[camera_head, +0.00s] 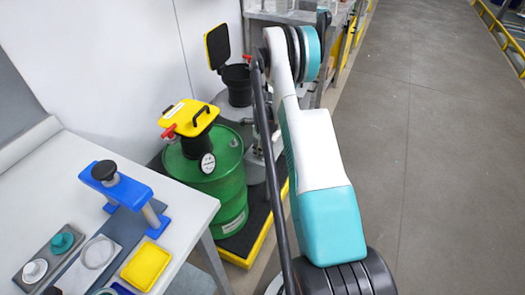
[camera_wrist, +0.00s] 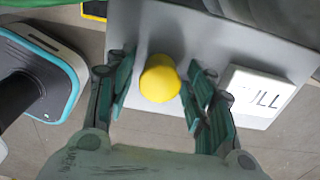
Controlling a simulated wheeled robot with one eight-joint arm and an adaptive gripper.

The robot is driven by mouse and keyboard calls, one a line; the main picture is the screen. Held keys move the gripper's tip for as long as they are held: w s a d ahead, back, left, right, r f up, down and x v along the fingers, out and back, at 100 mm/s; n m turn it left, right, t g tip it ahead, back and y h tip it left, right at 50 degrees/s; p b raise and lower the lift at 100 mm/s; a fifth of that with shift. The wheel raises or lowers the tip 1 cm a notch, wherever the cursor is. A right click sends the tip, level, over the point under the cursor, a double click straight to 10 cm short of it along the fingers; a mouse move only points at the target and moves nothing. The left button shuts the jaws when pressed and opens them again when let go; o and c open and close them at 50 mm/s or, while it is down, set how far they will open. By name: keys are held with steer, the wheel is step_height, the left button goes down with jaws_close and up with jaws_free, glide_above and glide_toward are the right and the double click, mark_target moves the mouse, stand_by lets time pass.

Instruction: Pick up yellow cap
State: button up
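The round yellow cap (camera_wrist: 160,79) shows in the wrist view on or just over a grey flat surface (camera_wrist: 215,38). My gripper (camera_wrist: 157,76) is open, with one green finger on the left of the cap and one on the right. Gaps show between the cap and both fingers, so it is not gripped. In the head view my arm hides the gripper, and I cannot make out this cap there.
A white sign (camera_wrist: 258,93) ending in "ULL" lies close to the right finger. In the head view, a green drum (camera_head: 225,185) with a yellow lid (camera_head: 190,117) stands beside the white table (camera_head: 105,145). A blue press (camera_head: 127,188) is on the table. Floor at right is clear.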

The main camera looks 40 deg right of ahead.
steer(key=c, duration=0.4)
step_height(320, 180, up, 20)
steer(key=p, duration=0.7)
